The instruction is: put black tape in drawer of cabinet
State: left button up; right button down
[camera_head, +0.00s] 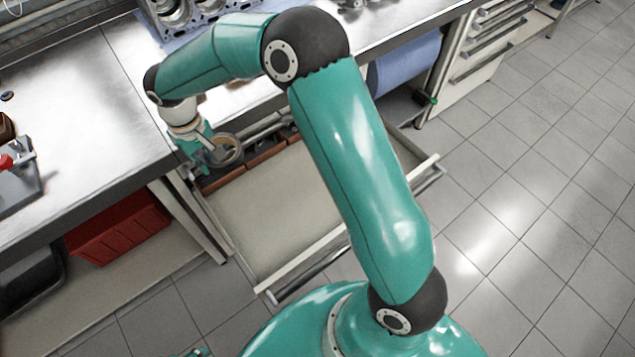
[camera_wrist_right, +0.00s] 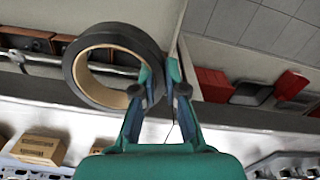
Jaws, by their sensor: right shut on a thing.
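The black tape (camera_wrist_right: 77,66) is a black roll with a tan inner ring. It is held in my right gripper (camera_wrist_right: 156,80), whose fingers are shut on one side of the roll's wall. In the head view the tape (camera_head: 229,149) is in my right gripper (camera_head: 207,155), over the back left corner of the open drawer (camera_head: 283,226). The drawer is pulled out of the cabinet under the workbench, and its front part is bare. My right arm hides part of the drawer's right side. My left gripper is not in view.
Several brown boxes (camera_head: 266,157) lie along the drawer's back. The metal workbench (camera_head: 82,120) edge is close behind the gripper. A red bin (camera_head: 118,228) stands on the lower shelf at the left. An engine block (camera_head: 178,14) sits on the bench.

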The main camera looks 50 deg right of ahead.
aim_at(290, 213)
jog(key=shift+s+d+f, duration=0.1)
jog(key=shift+d+f, duration=0.05)
jog(key=shift+d, duration=0.05)
jog(key=s+d+n+b, duration=0.1)
jog(key=n+b, duration=0.1)
jog(key=n, duration=0.1)
jog(key=s+d+n+b, duration=0.1)
jog(key=d+n+b, duration=0.1)
jog(key=n+b, duration=0.1)
jog(key=s+d+f+n+b, duration=0.1)
jog(key=s+n+b, duration=0.1)
jog(key=n+b, duration=0.1)
jog(key=shift+d, duration=0.35)
jog(key=s+d+f+n+b, duration=0.2)
jog(key=s+d+n+b, duration=0.3)
jog(key=s+n+b, duration=0.7)
jog(key=w+f+n, duration=0.1)
jog(key=f, duration=0.5)
jog(key=w+f+n, duration=0.1)
jog(key=f, duration=0.6)
jog(key=w+f+n+b, duration=0.1)
jog(key=f, duration=0.5)
jog(key=shift+d+f, duration=0.2)
jog(key=shift+f, duration=0.15)
jog(key=shift+f, duration=0.1)
jog(key=c, duration=1.2)
grip_release()
